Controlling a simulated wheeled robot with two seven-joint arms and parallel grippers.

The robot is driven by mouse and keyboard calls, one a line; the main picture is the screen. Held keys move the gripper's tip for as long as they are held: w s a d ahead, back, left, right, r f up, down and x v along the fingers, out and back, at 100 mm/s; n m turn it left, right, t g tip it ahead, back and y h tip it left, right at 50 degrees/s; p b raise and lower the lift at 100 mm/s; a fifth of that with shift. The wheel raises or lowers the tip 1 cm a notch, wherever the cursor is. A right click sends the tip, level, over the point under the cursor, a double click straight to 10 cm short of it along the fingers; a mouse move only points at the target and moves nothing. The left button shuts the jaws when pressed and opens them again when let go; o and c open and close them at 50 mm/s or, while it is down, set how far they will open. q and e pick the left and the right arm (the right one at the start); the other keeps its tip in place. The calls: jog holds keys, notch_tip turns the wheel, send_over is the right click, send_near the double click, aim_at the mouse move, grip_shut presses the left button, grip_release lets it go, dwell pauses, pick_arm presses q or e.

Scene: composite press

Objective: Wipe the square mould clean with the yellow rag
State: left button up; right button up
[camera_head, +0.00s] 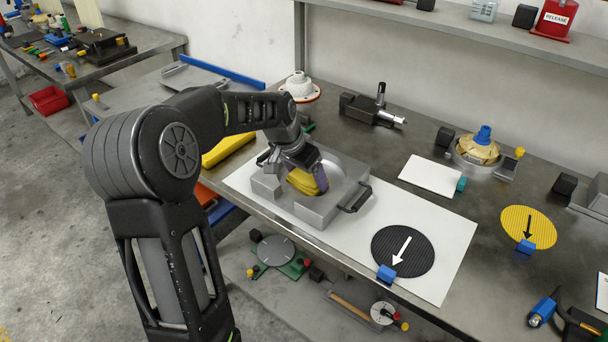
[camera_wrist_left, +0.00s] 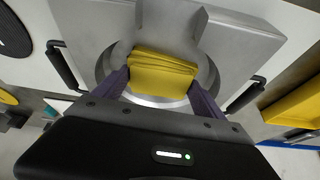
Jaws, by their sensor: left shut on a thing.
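The square mould (camera_head: 327,212) is a grey metal block with a round recess and dark side handles, lying on a white sheet on the bench. In the left wrist view the mould (camera_wrist_left: 95,27) fills the upper middle, with its round recess under the rag. My left gripper (camera_head: 307,180) is shut on the folded yellow rag (camera_head: 302,182), over the mould's recess. In the left wrist view the rag (camera_wrist_left: 160,75) sits between the purple fingers of the left gripper (camera_wrist_left: 160,90). Whether the rag touches the mould's surface I cannot tell. My right gripper is not in view.
A black disc (camera_head: 403,251) with a white arrow and a blue block (camera_head: 387,273) lie right of the mould. A white card (camera_head: 431,176), a yellow disc (camera_head: 528,227) and a metal fixture (camera_head: 373,108) stand farther off. The white sheet (camera_head: 446,262) is bare at its right end.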

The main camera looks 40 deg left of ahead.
pick_arm(q)
jog(key=shift+w, duration=0.65)
jog(key=shift+w+f+p, duration=0.1)
jog(key=shift+w+p, duration=0.3)
jog(key=shift+w, duration=0.65)
jog(key=shift+d, duration=0.3)
jog(key=shift+s, duration=0.1)
jog(key=shift+s+b, duration=0.45)
jog(key=shift+s, duration=0.55)
